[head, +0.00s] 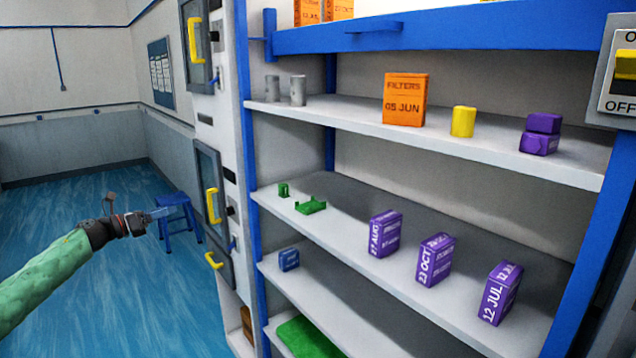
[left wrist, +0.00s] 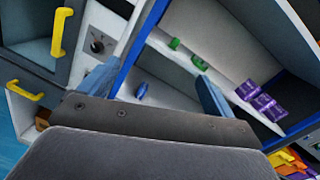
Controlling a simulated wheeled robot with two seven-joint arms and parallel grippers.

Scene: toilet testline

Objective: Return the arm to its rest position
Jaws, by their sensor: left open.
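My left arm, in a green sleeve, reaches in from the left in the head view. Its gripper (head: 158,214) is out over the blue floor, to the left of the shelf unit and clear of it. In the left wrist view the two blue fingers of the left gripper (left wrist: 155,95) stand wide apart with nothing between them. My right gripper is in neither view.
A shelf unit (head: 440,140) with blue posts holds orange, purple, yellow and green items. Cabinets with yellow handles (head: 212,205) stand left of it. A blue stool (head: 177,208) stands behind the gripper. Open floor (head: 110,310) lies at left.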

